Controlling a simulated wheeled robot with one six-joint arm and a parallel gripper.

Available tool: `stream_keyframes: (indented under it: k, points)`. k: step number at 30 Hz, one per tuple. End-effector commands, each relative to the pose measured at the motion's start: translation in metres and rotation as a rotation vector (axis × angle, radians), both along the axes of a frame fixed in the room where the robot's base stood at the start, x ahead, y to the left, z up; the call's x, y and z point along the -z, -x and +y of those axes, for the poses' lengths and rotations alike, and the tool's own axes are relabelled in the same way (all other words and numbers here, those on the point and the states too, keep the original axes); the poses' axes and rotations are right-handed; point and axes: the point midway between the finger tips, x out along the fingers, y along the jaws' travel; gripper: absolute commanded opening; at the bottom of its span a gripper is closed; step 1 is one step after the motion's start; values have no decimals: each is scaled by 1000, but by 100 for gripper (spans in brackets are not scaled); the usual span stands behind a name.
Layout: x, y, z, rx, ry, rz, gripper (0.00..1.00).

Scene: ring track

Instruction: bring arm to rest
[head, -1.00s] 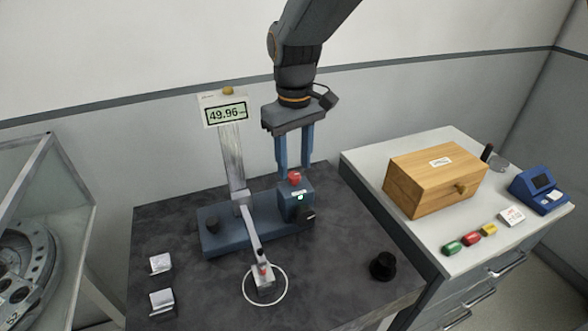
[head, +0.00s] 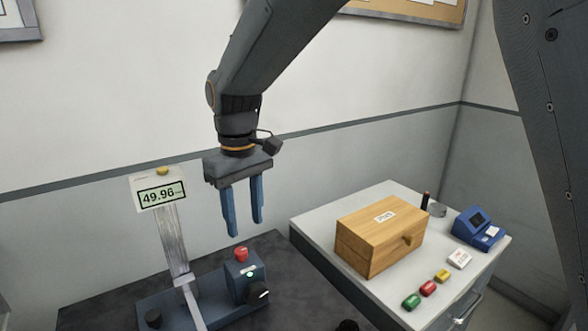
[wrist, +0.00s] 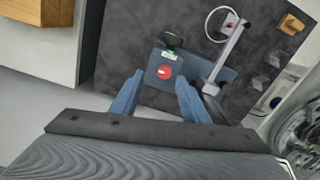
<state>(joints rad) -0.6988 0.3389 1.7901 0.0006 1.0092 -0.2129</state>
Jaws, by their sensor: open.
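My gripper (head: 243,232) is open and empty, its two blue fingers pointing down. It hangs above the blue control box (head: 243,276), with a clear gap over the red button (head: 241,254) on its top. A green light shows on the box's front. In the wrist view my gripper (wrist: 157,95) shows its fingers apart, and the red button (wrist: 165,72) appears between and beyond them. The gauge display (head: 160,195) on its post, left of my gripper, reads 49.96.
A wooden box (head: 372,245), a blue device (head: 480,228) and small red, green and yellow pieces lie on the white cabinet (head: 308,226) at right. The dark table (head: 85,309) carries the gauge stand. A pinboard (head: 420,10) hangs on the wall.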

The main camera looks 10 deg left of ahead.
Motion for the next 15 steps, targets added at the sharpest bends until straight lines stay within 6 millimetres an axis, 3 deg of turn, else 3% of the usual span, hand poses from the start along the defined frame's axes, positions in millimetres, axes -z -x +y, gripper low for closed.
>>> stream_keyframes:
  k: [4, 8, 12, 15]
  points:
    - [19, -14, -73, 157, -11, -14, 41]
    - [44, -13, -159, 351, -25, -35, 41]
    - [70, 9, -244, 560, -38, -61, 41]
    - [86, 33, -293, 695, -46, -80, 41]
